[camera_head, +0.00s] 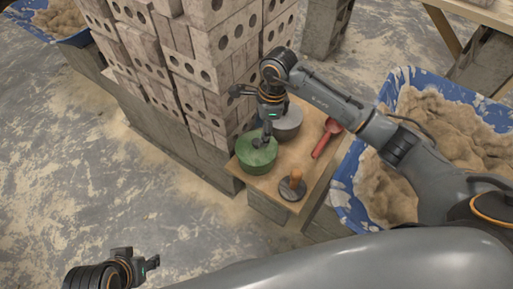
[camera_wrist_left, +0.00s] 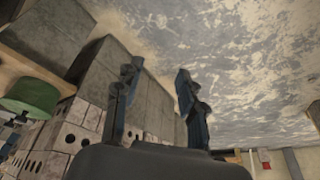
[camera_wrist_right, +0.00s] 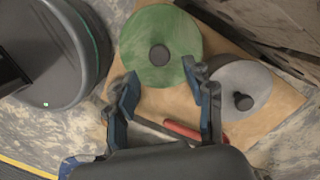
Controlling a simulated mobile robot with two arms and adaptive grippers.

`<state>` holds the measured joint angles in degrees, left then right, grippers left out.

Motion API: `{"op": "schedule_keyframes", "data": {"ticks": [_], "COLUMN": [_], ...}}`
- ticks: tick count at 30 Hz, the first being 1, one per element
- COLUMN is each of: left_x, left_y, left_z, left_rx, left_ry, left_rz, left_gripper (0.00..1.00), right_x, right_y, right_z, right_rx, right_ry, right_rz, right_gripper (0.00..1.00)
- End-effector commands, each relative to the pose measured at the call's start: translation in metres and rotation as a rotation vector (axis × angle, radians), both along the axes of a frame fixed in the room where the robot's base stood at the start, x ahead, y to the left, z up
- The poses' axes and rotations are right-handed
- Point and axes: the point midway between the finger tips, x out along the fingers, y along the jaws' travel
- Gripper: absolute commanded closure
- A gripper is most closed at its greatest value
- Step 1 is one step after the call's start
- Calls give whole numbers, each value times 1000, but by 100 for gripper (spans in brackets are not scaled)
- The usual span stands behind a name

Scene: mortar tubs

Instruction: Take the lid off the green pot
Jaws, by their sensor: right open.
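The green pot (camera_head: 256,160) stands at the left corner of a small wooden board on blocks. Its round green lid (camera_wrist_right: 160,25) with a dark knob (camera_wrist_right: 159,55) is on it. My right gripper (camera_head: 266,138) is above the pot in the head view, fingers pointing down and partly covering the lid. In the right wrist view its fingers (camera_wrist_right: 165,92) are apart, with nothing between them, and the knob lies beyond their tips. My left gripper (camera_head: 146,264) is low at the left, far from the pot; its fingers (camera_wrist_left: 157,75) are apart and empty. The pot also shows in the left wrist view (camera_wrist_left: 32,95).
The wooden board (camera_head: 268,184) also holds a grey lidded pot (camera_wrist_right: 235,75) beside the green one, a red-handled tool (camera_head: 327,139) and a dark disc with a wooden handle (camera_head: 292,188). Stacked bricks (camera_head: 205,70) rise close behind. A blue tub of sand (camera_head: 352,205) stands right.

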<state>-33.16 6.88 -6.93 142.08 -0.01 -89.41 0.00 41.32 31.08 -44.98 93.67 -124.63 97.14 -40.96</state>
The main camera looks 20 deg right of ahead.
Motion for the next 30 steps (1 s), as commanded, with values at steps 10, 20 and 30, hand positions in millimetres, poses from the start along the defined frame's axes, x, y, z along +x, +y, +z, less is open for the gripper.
{"op": "schedule_keyframes", "data": {"ticks": [10,20,30], "left_x": [35,69,69], "left_y": [-11,-22,-22], "left_z": [5,21,21], "left_rx": [-32,-69,-70], "left_ry": [-158,-331,-333], "left_rz": [-14,-28,-28], "left_gripper": [60,60,60], "right_x": [1,3,3], "right_y": [10,15,14], "right_z": [-30,-55,-55], "right_rx": [2,1,1], "right_ry": [3,0,0], "right_rz": [0,1,1], "right_gripper": [47,47,74]}}
